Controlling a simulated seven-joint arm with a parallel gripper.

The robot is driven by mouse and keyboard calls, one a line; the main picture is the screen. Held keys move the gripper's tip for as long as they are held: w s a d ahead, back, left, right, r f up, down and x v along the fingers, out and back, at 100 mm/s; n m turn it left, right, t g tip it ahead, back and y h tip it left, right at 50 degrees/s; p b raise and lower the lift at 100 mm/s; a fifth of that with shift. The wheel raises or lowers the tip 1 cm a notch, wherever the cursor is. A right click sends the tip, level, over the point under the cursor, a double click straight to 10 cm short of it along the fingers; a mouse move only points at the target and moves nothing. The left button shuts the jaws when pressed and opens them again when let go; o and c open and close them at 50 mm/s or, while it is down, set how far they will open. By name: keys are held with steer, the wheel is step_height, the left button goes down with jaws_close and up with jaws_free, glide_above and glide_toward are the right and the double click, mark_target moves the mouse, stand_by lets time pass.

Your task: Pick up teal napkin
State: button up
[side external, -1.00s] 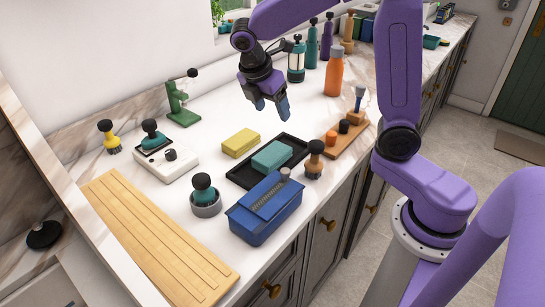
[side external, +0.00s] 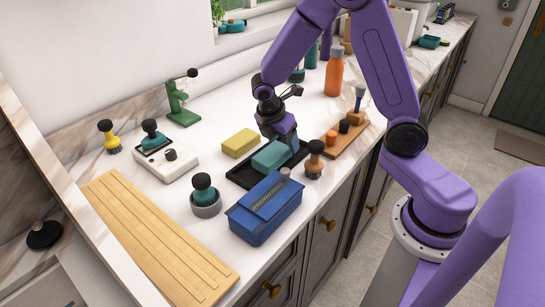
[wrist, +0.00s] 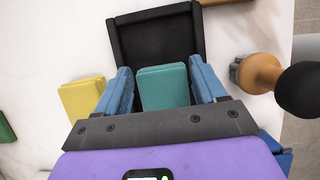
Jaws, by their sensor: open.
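The teal napkin (side external: 271,156) is a folded block lying in a black tray (side external: 237,177) on the marble counter. In the wrist view the teal napkin (wrist: 163,87) sits between the two blue fingers of my gripper (wrist: 164,88), with a small gap at each side. My gripper (side external: 281,141) is open and low over the tray, at the napkin's far side in the side view. The fingertips are partly hidden there, so I cannot tell their exact height.
A yellow block (side external: 240,142) lies just left of the tray. A blue box (side external: 265,209) stands in front of it. A wooden-handled brush (side external: 314,160) stands close on the right. An orange bottle (side external: 334,72) stands behind. Bare counter lies behind the yellow block.

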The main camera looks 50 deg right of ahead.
steer(key=shift+d+f, duration=0.2)
steer(key=shift+f, duration=0.2)
steer(key=c, duration=0.8)
steer(key=shift+r, duration=0.1)
